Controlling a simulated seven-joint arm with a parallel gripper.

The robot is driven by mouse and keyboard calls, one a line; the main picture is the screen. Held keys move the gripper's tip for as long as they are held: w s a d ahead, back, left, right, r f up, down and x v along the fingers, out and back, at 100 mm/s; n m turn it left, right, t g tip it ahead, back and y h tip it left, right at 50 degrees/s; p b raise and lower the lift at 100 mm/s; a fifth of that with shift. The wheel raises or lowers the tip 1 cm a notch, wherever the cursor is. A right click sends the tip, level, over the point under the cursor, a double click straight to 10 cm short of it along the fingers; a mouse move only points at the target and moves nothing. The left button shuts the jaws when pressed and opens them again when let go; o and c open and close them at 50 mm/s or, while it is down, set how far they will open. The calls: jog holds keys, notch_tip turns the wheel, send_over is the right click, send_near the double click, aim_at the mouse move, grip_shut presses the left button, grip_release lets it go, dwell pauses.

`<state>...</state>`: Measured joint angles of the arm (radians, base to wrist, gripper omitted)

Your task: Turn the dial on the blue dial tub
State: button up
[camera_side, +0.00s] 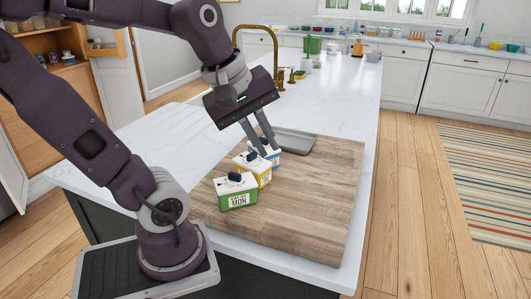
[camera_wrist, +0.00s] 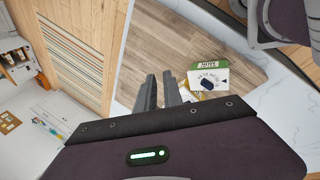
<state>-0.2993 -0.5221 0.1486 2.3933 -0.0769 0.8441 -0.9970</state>
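The blue dial tub (camera_side: 273,158) is the farthest of three small tubs in a row on a wooden board. My gripper (camera_side: 270,151) points down at it, and its two fingers cover part of it in the side view. The fingers stand apart with a narrow gap and hold nothing that I can see. Whether they touch the tub or its dial is unclear. In the wrist view my gripper (camera_wrist: 158,76) also shows a gap between the fingers, and the blue tub is hidden there.
A yellow tub (camera_side: 262,178) stands just in front of the blue one. A green tub (camera_side: 238,199) marked MON is nearest; it also shows in the wrist view (camera_wrist: 207,70). A grey tray (camera_side: 294,142) lies behind. The wooden board (camera_side: 325,190) is clear at right.

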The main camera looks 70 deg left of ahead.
jog(key=a+n, duration=0.3)
jog(key=n, duration=0.1)
jog(key=a+n, duration=0.3)
jog(key=n, duration=0.2)
jog(key=w+a+n, duration=0.1)
jog(key=a+n, duration=0.2)
jog(key=n, duration=0.1)
jog(key=shift+w+a+f+n+g+y, duration=0.1)
jog(key=shift+a+f+n+g+y, duration=0.2)
jog(key=shift+a+n+y, duration=0.1)
grip_shut()
jog(key=n, duration=1.1)
send_near(247, 152)
notch_tip(247, 152, up, 4)
jog(key=d, duration=0.2)
jog(key=shift+n+g+y, duration=0.3)
jog(key=shift+g+y, duration=0.1)
jog(key=x, duration=1)
jog(key=shift+s+a+f, duration=0.25)
jog(key=shift+a, duration=0.1)
jog(key=w+a, duration=0.2)
jog(key=w, duration=0.1)
jog(key=shift+w+a+r, duration=0.1)
jog(key=shift+w+r, duration=0.1)
jog(key=shift+w, duration=0.1)
jog(key=shift+a+m, duration=0.1)
jog(key=shift+m, duration=0.8)
jog(key=shift+a+m+t+h, duration=0.1)
jog(key=shift+m+t+h, duration=0.2)
jog(key=shift+m+h, duration=0.15)
